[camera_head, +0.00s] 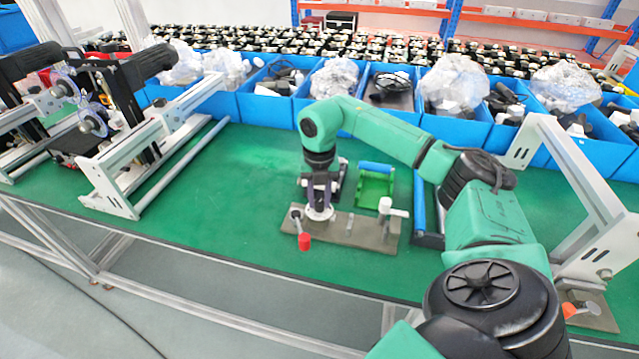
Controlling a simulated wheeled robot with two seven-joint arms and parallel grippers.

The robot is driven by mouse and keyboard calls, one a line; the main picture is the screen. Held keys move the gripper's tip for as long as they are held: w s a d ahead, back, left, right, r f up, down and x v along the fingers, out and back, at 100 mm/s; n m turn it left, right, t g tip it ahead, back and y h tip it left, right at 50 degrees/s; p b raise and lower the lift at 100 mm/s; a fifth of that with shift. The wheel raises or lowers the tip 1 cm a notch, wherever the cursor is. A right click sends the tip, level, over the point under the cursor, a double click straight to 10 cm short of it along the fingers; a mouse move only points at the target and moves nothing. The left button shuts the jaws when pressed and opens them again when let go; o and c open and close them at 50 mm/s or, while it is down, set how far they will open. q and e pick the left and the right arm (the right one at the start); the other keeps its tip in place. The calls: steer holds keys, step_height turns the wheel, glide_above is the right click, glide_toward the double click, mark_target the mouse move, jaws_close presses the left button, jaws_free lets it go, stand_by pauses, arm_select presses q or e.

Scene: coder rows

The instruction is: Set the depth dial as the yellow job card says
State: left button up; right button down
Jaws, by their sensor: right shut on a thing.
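My right arm comes in from the right and its gripper (320,200) points down at a grey-brown plate (362,232) on the green table. The gripper is shut on the depth dial (319,213), whose pale round base shows under the fingers. The fingers hide most of the dial, and its marks are too small to read. A lever with a red end (304,242) is at the plate's left front, and a white knob (386,203) stands at its right. I cannot make out a yellow job card. My left gripper is not in view.
A green tray (374,190) with a blue roller lies behind the plate. Blue bins (266,108) line the table's back. Metal frames stand at left (110,185) and right (585,185). The green table (225,220) left of the plate is clear.

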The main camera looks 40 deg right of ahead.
steer(key=shift+w+d+r+m, duration=0.1)
steer(key=shift+w+r+m, duration=0.1)
steer(key=shift+m, duration=0.2)
steer(key=c, duration=0.6)
jaws_free()
steer(key=shift+s+f, duration=0.1)
step_height(320, 180, up, 10)
step_height(320, 180, up, 5)
steer(key=p, duration=0.1)
glide_above(319, 202)
steer(key=shift+s+f, duration=0.15)
